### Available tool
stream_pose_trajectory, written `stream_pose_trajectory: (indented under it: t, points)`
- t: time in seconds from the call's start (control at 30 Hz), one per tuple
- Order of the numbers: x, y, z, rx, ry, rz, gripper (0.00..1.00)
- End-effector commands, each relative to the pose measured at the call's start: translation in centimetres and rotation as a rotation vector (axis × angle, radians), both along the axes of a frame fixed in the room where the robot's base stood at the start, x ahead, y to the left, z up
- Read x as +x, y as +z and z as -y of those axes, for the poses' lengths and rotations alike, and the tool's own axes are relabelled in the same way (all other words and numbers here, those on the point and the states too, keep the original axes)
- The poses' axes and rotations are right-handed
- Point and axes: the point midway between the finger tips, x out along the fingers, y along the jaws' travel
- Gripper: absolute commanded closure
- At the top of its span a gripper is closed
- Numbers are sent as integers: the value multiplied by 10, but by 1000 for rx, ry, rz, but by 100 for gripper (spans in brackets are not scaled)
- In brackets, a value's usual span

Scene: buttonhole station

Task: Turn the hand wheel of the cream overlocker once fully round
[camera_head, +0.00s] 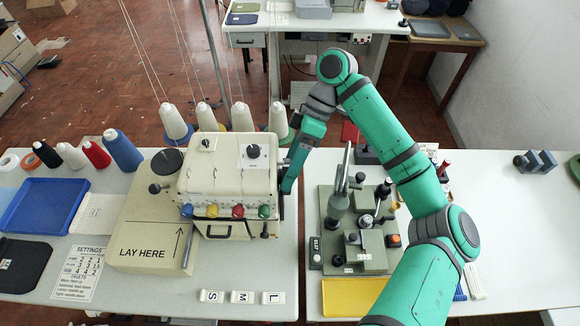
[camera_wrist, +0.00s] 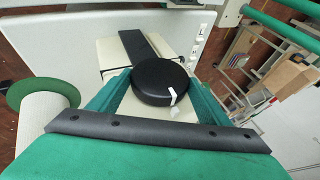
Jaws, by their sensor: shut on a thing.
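The cream overlocker (camera_head: 226,178) stands on the left table, with blue, orange, red and green dials along its front. Its hand wheel (camera_wrist: 158,80) is a black disc with a white mark (camera_wrist: 173,96) on its face, at the lower right of the disc in the wrist view. My gripper (camera_head: 288,187) reaches down at the machine's right side. In the wrist view its green fingers lie on both sides of the wheel, and it is shut on the wheel. In the head view my gripper mostly hides the wheel.
Thread cones (camera_head: 242,117) stand behind the overlocker, with threads rising from them. A grey-green fixture (camera_head: 343,262) stands on the right table, close to my arm. A cream block marked LAY HERE (camera_head: 150,240) and S, M, L tags (camera_head: 242,297) lie left and in front.

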Motion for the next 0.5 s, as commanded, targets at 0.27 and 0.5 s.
stream_pose_trajectory:
  t: [0.27,0.5]
  points:
    - [0,1,0,1,-1,-1,51]
    - [0,0,-1,1,1,-1,10]
